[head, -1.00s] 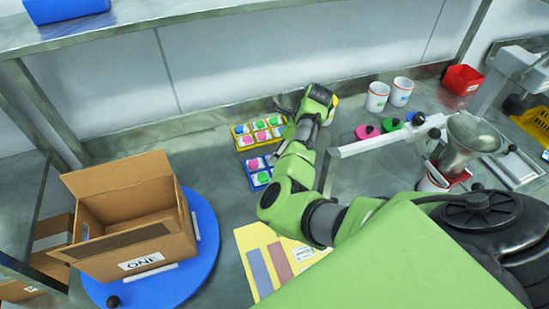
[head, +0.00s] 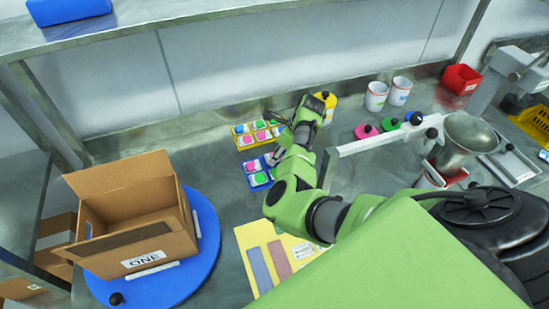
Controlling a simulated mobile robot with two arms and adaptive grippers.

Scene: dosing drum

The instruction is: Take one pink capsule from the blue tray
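The blue tray (head: 259,188) lies on the counter, left of my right arm. A pink capsule (head: 251,166) shows in its upper left compartment. A green capsule (head: 258,178) sits lower in the same tray. My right gripper (head: 272,157) is at the tray's upper right edge, with grey finger parts beside the capsules. The arm and gripper hide the tray's right part. The fingertips are too small and covered to show whether they are open or hold anything. My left gripper is not in view.
A yellow tray (head: 238,146) with pink and green capsules adjoins the blue tray at the back. An open cardboard box (head: 135,225) stands on a blue disc (head: 207,235) at left. A metal funnel (head: 467,140) and white cups (head: 377,96) stand at right.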

